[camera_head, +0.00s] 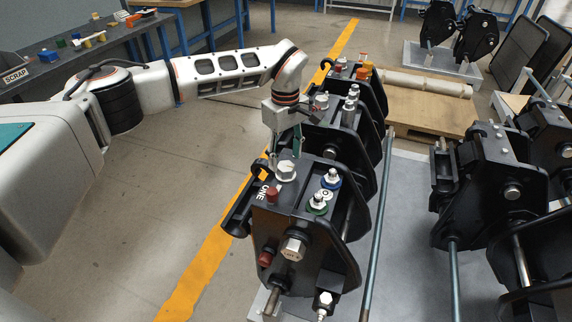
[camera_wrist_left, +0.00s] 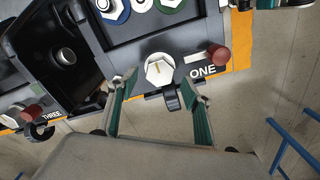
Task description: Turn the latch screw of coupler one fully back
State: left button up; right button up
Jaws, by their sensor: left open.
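Coupler one (camera_head: 268,228) is the nearest black coupler in the head view, with the label ONE on its top beside a red cap. Its latch screw (camera_head: 286,170) is a silver hex head on the top plate. In the left wrist view the screw (camera_wrist_left: 160,69) shows a short orange-brown mark on its face, nearly upright in the picture. My left gripper (camera_head: 284,156) is open above the screw, pointing down. In the left wrist view the green-padded fingers of the gripper (camera_wrist_left: 163,84) stand apart, one to each side of the screw; contact is not visible. My right gripper is out of view.
Blue and green ringed fittings (camera_head: 331,178) stand beside the screw. More black couplers (camera_head: 345,140) stand in a row right behind, close to my left wrist. Another row (camera_head: 490,190) stands at right. A workbench (camera_head: 70,58) is at back left; the floor at left is clear.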

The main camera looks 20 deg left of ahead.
aim_at(286, 165)
pick_arm(q)
jog(key=shift+f, duration=1.75)
jog(key=c, duration=1.1)
